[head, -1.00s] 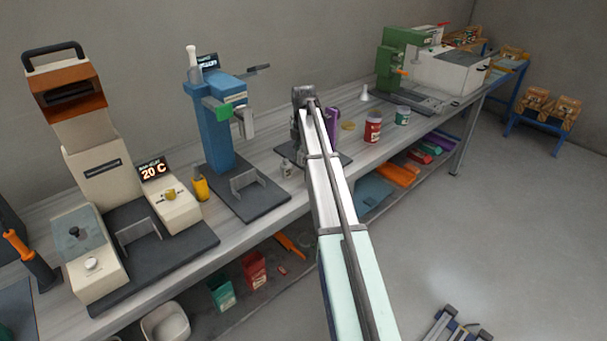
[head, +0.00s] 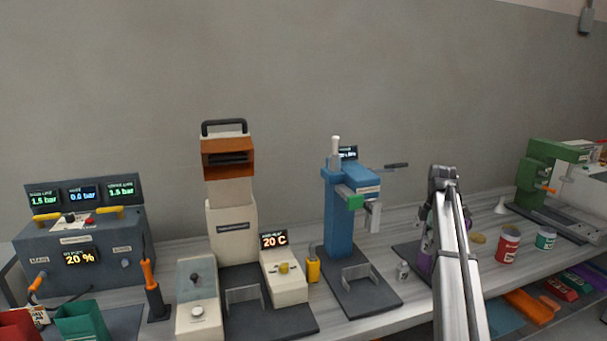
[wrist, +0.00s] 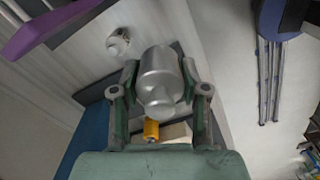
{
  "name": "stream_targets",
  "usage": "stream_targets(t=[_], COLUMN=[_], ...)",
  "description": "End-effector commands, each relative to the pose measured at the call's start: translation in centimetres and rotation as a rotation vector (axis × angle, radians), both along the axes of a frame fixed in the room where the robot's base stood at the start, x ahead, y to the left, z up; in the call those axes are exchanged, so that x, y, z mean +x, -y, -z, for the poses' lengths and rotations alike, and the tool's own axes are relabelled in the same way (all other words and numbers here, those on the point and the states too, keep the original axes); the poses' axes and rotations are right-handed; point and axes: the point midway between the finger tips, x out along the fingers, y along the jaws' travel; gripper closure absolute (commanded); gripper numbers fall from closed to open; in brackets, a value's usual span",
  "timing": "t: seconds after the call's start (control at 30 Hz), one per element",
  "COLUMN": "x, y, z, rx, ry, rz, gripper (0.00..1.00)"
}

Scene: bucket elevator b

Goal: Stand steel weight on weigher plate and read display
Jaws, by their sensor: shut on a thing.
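In the wrist view my gripper (wrist: 160,82) is shut on the steel weight (wrist: 160,70), a smooth grey cylinder with a narrower neck and knob. The fingers grip it from both sides. In the head view my own arm hides the gripper and the weight. I cannot pick out the weigher plate for certain; a purple device (head: 425,260) on a dark base stands partly behind my arm. A small display (head: 347,153) on the blue stand is too small to read.
A blue press-like stand (head: 340,215) and a cream machine showing 20 C (head: 274,241) stand left of my arm. A small silvery object (head: 403,270) sits between the blue stand and my arm. A control box (head: 80,245) is far left.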

Motion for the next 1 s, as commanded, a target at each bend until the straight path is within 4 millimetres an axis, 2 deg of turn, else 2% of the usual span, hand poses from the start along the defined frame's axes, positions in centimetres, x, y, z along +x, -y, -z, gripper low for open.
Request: stream_targets(t=[0.23,0.47,0.67,0.8,0.9,1.0], x=[-2.9,-6.1,-9.6,-12.8,-15.7,-18.1], y=[-1.7,-5.2,-9.3,-12.8,-15.7,-18.2], z=[2.1,4.8,7.7,10.1,12.0,13.5], rx=[0.0,-0.001,-0.001,-0.001,-0.002,-0.002], ry=[-0.001,-0.001,-0.002,-0.001,-0.002,-0.002], rz=[0.437,0.825,1.144,1.345,1.46,1.504], gripper=[0.98,0.98,0.98,0.98,0.98,0.98])
